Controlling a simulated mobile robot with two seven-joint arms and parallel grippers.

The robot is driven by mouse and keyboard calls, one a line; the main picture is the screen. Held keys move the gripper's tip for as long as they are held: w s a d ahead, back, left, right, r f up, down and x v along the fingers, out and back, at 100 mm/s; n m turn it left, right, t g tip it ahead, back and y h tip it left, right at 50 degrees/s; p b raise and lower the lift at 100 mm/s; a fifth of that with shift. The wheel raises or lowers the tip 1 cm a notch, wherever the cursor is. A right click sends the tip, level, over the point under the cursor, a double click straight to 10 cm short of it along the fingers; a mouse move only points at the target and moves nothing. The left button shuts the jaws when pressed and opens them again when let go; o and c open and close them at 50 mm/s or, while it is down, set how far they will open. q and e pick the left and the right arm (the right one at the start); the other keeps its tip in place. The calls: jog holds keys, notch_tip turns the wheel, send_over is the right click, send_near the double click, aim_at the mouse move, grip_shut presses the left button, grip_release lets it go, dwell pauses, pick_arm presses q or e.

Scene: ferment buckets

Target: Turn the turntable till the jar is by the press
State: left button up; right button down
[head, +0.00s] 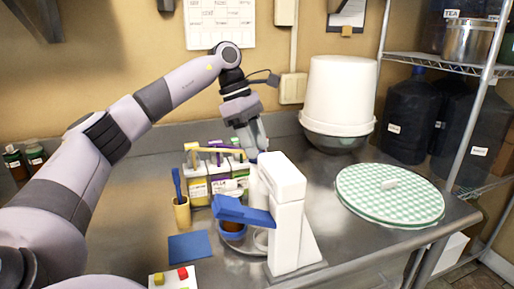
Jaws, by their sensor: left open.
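A white press-like device (288,215) with a blue lever (243,212) stands at the middle front of the steel counter. A small blue-rimmed cup (232,231) with brown contents sits under the lever. My left gripper (252,145) points down just behind the device, its jaws open; I cannot tell whether it touches anything. A whitish upright shape (256,185) below it is partly hidden by the device. A flat round disc (390,194) with green-and-white checks and a small pale block on top lies at the right. I cannot clearly make out a jar or tell which thing is the turntable.
Several cartons (194,189) stand in a rack left of the device. A yellow cup (181,212) with a blue utensil and a blue mat (189,246) are nearby. A white bucket (340,95) is at the back. A wire shelf (440,63) with dark jugs borders the right.

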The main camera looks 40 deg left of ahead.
pick_arm(q)
jog(key=shift+d+f, duration=0.25)
jog(key=shift+f, duration=0.4)
jog(key=shift+w, duration=0.1)
grip_shut()
